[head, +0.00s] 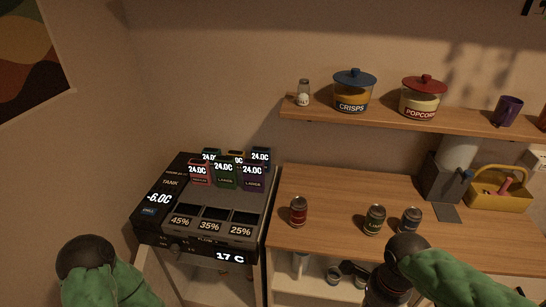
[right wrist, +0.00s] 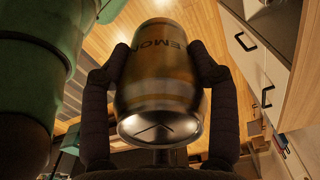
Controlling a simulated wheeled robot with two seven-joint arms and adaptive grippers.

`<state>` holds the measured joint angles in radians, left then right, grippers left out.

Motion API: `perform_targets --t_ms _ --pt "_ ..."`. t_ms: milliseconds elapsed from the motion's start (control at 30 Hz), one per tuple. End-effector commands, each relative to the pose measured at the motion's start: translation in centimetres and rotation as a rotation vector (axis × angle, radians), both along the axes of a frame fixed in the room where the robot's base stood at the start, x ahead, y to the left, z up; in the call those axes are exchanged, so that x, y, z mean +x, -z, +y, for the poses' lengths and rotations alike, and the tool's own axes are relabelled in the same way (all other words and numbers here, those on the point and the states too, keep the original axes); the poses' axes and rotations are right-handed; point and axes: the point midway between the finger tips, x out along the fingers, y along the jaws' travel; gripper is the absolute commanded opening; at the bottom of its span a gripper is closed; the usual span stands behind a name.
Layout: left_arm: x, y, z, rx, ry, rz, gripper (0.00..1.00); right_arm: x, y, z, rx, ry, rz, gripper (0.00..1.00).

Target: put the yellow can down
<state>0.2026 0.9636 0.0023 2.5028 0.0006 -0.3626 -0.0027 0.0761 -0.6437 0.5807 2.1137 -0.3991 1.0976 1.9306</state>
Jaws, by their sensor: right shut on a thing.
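The yellow can (right wrist: 160,72) shows in the right wrist view, gold-brown with dark lettering and a silver end facing the camera. My right gripper (right wrist: 160,58) is shut on it, one dark finger on each side. In the head view my right arm comes in at the lower right, and its dark lower part hides any view of the held can. I cannot tell the can's height above a surface. My left arm shows only at the lower left of the head view, and its gripper is out of the picture.
A red can (head: 298,212), a green can (head: 375,220) and a blue-grey can (head: 411,220) stand on the wooden counter (head: 335,202). The counter is bare between the red and green cans. A dark tank machine (head: 155,200) is left; a yellow basket (head: 497,195) is right.

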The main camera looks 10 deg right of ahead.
Motion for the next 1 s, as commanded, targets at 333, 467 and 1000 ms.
perform_targets --t_ms 333,467,1000 --pt "0.0 0.0 0.0 0.000 0.000 0.001 0.40 3.6 1.4 0.6 -0.006 -0.281 0.004 0.13" --pt "0.0 0.1 0.0 0.000 0.000 0.001 0.40 5.9 2.6 1.1 -0.009 -0.464 0.007 0.13" --pt "0.0 0.2 0.0 0.000 0.000 0.001 0.40 16.0 11.3 6.2 -0.001 -1.420 0.011 0.13"
